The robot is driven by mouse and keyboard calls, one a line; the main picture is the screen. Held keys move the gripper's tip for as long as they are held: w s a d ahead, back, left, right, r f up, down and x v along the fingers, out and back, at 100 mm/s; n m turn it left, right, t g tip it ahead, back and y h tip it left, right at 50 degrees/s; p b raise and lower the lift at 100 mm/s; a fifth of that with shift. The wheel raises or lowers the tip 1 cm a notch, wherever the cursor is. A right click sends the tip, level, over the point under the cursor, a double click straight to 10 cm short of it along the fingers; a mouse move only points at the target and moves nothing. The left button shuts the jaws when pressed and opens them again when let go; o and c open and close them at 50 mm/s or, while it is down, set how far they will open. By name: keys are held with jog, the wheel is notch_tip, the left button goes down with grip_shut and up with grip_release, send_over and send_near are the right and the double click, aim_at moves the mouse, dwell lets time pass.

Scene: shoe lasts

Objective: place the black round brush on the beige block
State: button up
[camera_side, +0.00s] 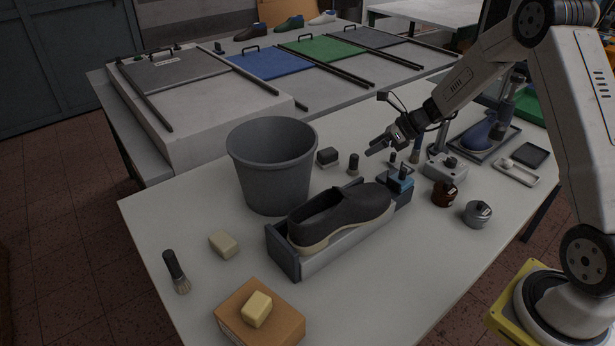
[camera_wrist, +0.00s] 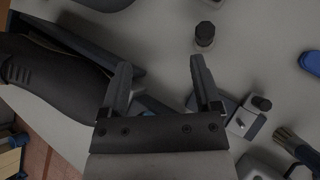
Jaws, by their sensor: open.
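A short black cylinder, seemingly the black round brush (camera_side: 353,163), stands upright on the table behind the shoe. It also shows in the wrist view (camera_wrist: 204,36), ahead of my fingertips and to the right. Its bristles cannot be made out. My gripper (camera_side: 377,147) is open and empty, above the table and slightly right of the cylinder; in the wrist view the two fingers (camera_wrist: 160,62) are spread with bare table between them. A pale beige block (camera_side: 223,243) lies on the table left of the shoe. A yellower block (camera_side: 257,308) rests on a cardboard box.
A dark shoe (camera_side: 345,215) sits in a grey holder at the centre. A grey bucket (camera_side: 271,170) stands behind it, with a dark block (camera_side: 327,156) nearby. A long-bristled brush (camera_side: 175,271) lies at the left. Jars (camera_side: 478,213) and a grey device stand right.

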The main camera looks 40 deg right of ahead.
aim_at(351, 164)
jog(key=shift+w+d+r+g+h, duration=0.8)
jog(key=shift+w+g+h, duration=0.8)
jog(key=shift+w+h, duration=0.8)
jog(key=shift+m, duration=0.4)
notch_tip(351, 164, down, 5)
jog(key=shift+f, duration=0.1)
jog(key=shift+x, duration=1.3)
jog(key=shift+x, duration=2.6)
jog(key=shift+w+a, duration=0.1)
jog(key=shift+w, duration=0.05)
